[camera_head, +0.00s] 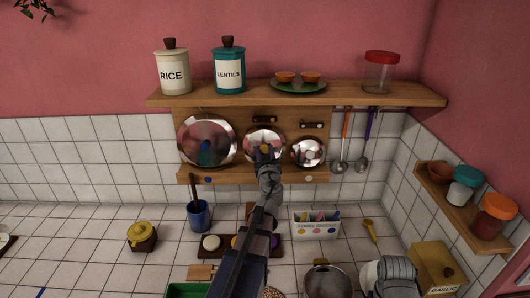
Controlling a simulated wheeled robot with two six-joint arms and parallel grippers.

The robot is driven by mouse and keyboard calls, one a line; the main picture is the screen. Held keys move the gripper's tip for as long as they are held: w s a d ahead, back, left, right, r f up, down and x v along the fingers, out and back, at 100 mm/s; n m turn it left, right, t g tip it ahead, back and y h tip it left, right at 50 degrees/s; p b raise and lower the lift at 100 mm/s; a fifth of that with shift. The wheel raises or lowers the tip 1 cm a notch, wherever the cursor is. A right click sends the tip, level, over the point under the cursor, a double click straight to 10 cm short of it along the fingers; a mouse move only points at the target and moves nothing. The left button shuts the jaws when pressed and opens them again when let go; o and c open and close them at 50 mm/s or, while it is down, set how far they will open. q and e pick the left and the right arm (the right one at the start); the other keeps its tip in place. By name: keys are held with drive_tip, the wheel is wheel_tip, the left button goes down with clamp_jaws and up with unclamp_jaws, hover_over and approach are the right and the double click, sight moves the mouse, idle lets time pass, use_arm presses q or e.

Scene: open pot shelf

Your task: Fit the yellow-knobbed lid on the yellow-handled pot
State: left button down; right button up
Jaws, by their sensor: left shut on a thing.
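The yellow-knobbed lid (250,142) is a shiny round metal lid, upright in the middle of the wooden wall rack. My left gripper (265,157) is in front of it, shut on its yellow knob, and hides the lid's lower middle.
A larger blue-knobbed lid (222,135) and a smaller lid (318,150) flank the held one closely. The upper shelf (350,95) juts out above, with canisters. A blue utensil cup (199,217), white holder (316,228) and garlic box (432,266) stand on the tiled counter.

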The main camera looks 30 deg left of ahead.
sight(264, 150)
use_arm(q)
drive_tip(key=shift+s+d, duration=0.1)
drive_tip(key=shift+s, duration=0.05)
drive_tip(key=shift+r+v, duration=0.15)
drive_tip(key=shift+v, duration=0.9)
drive_tip(key=shift+r+v, duration=0.1)
drive_tip(key=shift+v, duration=0.95)
use_arm(e)
drive_tip(key=shift+r, duration=0.25)
use_arm(q)
drive_tip(key=shift+s, duration=0.2)
